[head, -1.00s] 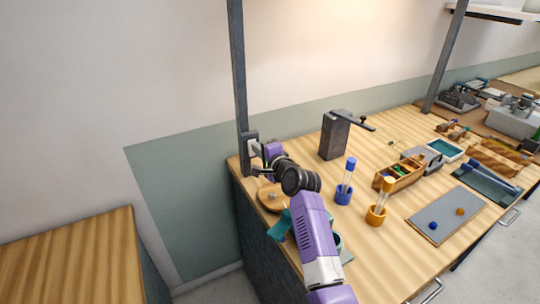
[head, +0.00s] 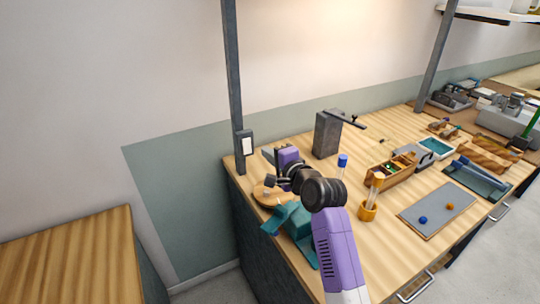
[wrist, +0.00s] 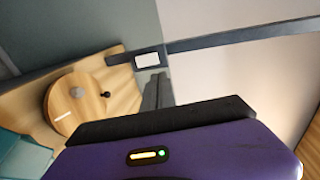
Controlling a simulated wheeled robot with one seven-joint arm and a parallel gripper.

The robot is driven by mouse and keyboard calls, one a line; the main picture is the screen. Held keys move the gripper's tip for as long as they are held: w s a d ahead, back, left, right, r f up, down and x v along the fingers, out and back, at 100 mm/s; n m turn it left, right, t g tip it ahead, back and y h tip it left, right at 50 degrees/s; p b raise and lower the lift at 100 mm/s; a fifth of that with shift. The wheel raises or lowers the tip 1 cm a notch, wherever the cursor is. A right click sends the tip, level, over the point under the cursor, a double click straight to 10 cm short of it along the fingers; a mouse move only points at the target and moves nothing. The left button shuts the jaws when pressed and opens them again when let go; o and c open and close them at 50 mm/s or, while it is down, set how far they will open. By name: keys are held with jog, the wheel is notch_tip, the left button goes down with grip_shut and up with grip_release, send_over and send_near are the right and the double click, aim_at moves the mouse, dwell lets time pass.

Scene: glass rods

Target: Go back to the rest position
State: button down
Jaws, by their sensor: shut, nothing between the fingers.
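My gripper (head: 273,156) is at the back left corner of the wooden bench (head: 395,265), near the grey post. In the wrist view its purple body with a black edge fills the bottom, and the dark fingertips (wrist: 157,90) are together and hold nothing. A switch plate (head: 247,145) with a white face is on the post; it also shows in the wrist view (wrist: 147,59). The gripper is apart from the plate. My arm is bent over the left side of the bench and hides part of it.
A round wooden board (head: 268,198) and a teal object (head: 288,219) lie close by my arm. A dark grey block stand (head: 326,135), a blue-capped rod (head: 342,161), an orange cup (head: 367,211) holding a rod and a wooden box (head: 401,172) stand to the right.

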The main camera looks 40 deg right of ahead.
jog(key=shift+s+a+r, duration=0.1)
jog(key=shift+s+r, duration=0.1)
jog(key=shift+s, duration=0.2)
dwell(0.4)
jog(key=s+a+r+n+t+h, duration=0.2)
jog(key=s+r+n, duration=0.3)
jog(key=n, duration=0.2)
jog(key=s+a+f+n+y, duration=0.2)
jog(key=s+a+f+n, duration=0.2)
jog(key=s+a, duration=0.4)
jog(key=s+a+f+n+g+y, duration=0.1)
jog(key=s+a+f+n, duration=0.3)
jog(key=s, duration=1.2)
jog(key=s+a+f+n+g+y, duration=0.1)
jog(key=s+a+f+n+y, duration=0.2)
jog(key=s+a, duration=0.9)
jog(key=s+f+n, duration=0.1)
jog(key=n, duration=0.2)
